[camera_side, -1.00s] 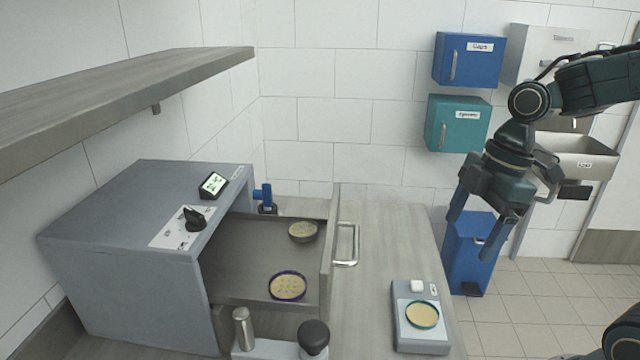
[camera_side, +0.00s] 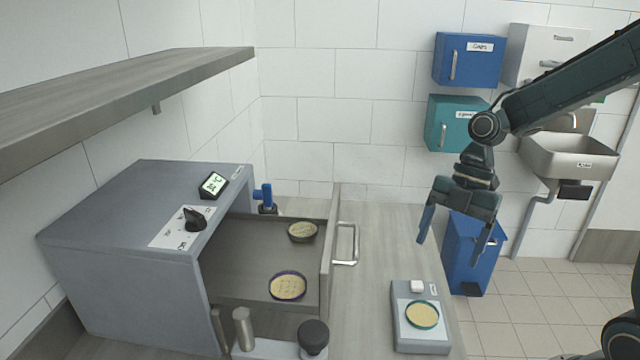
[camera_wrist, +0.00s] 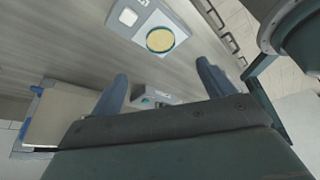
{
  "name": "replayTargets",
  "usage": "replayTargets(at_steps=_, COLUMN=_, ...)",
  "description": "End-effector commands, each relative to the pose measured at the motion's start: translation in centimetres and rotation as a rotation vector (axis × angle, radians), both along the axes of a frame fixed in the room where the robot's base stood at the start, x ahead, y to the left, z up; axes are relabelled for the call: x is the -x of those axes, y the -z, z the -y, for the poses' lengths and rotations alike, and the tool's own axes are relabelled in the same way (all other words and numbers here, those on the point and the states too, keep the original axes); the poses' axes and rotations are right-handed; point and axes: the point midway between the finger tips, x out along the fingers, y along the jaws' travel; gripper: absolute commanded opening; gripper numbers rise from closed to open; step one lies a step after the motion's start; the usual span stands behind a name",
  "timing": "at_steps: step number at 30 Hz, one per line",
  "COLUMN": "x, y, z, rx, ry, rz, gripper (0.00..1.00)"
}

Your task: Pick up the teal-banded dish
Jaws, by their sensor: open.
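The teal-banded dish (camera_side: 422,314) is round with a pale yellow fill and a teal rim. It sits on the plate of a small grey scale (camera_side: 421,343) on the counter. The dish also shows in the wrist view (camera_wrist: 160,39), beyond my fingers. My gripper (camera_side: 457,246) is open and empty, in the air above and behind the dish, pointing down. In the wrist view its two blue-tipped fingers (camera_wrist: 162,84) stand wide apart with nothing between them.
An open drawer (camera_side: 250,255) of a grey cabinet holds a purple-rimmed dish (camera_side: 288,286) and a dark-rimmed dish (camera_side: 303,231). A steel cylinder (camera_side: 243,329) and a black-topped knob (camera_side: 313,338) stand at the front. A blue bin (camera_side: 470,265) stands beyond the counter. The counter between drawer and scale is clear.

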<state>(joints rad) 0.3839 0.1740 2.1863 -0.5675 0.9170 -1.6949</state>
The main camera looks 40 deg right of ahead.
Motion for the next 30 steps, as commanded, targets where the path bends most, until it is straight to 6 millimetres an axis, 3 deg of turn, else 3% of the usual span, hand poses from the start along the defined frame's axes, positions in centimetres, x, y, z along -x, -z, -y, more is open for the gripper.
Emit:
replayTargets(at_steps=15, x=0.5, y=6.4, z=-2.6, rx=0.0, ry=-0.001, rz=-0.003, gripper=0.81)
replayTargets(at_steps=30, x=0.6, y=7.8, z=-3.3, rx=0.001, ry=-0.001, rz=-0.003, gripper=0.81)
